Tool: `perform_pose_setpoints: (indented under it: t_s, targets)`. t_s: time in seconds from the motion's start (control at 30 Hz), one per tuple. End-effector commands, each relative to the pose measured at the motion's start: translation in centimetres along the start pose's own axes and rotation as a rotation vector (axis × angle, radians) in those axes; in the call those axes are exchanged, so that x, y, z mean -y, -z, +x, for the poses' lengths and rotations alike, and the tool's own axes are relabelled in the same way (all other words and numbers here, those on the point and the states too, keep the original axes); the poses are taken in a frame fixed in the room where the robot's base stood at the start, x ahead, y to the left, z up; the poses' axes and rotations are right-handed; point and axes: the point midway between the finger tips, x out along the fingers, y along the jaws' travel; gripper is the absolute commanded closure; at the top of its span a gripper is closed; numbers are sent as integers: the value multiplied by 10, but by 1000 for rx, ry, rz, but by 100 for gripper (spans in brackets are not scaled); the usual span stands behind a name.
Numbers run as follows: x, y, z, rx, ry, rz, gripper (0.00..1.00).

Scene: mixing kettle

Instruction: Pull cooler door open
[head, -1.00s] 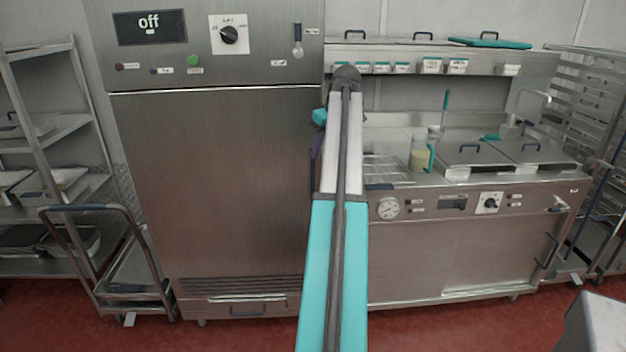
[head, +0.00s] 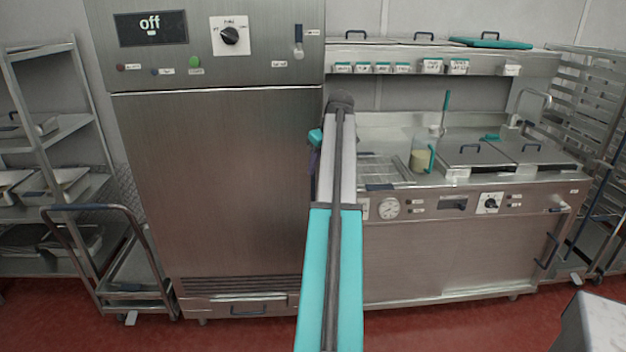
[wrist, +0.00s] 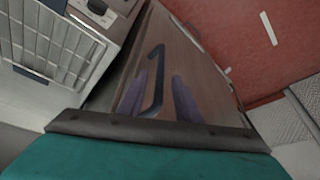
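The cooler is a tall steel cabinet with an "off" display, and its door (head: 215,190) looks shut in the head view. In the wrist view the steel door face (wrist: 195,65) runs away at a slant, with a dark blue bar handle (wrist: 157,70) on it. My gripper (wrist: 158,78) is open, its two purple fingers apart with the handle's lower part showing between them. I cannot tell whether either finger touches the handle. In the head view my arm hides the handle and most of my gripper (head: 314,160).
A steel counter (head: 440,250) with a wire rack, a jug (head: 420,158) and lidded wells stands right of the cooler. A trolley (head: 135,285) and a shelf rack (head: 60,135) stand at left. Red floor (head: 240,335) is clear in front.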

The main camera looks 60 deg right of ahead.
Motion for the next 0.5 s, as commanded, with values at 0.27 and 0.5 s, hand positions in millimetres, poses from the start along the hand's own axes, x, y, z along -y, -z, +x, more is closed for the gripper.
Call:
perform_pose_setpoints:
  t_s: [0.27,0.5]
  targets:
    - [0,0,36,1,0,0,69]
    - [0,0,60,0,-1,0,69]
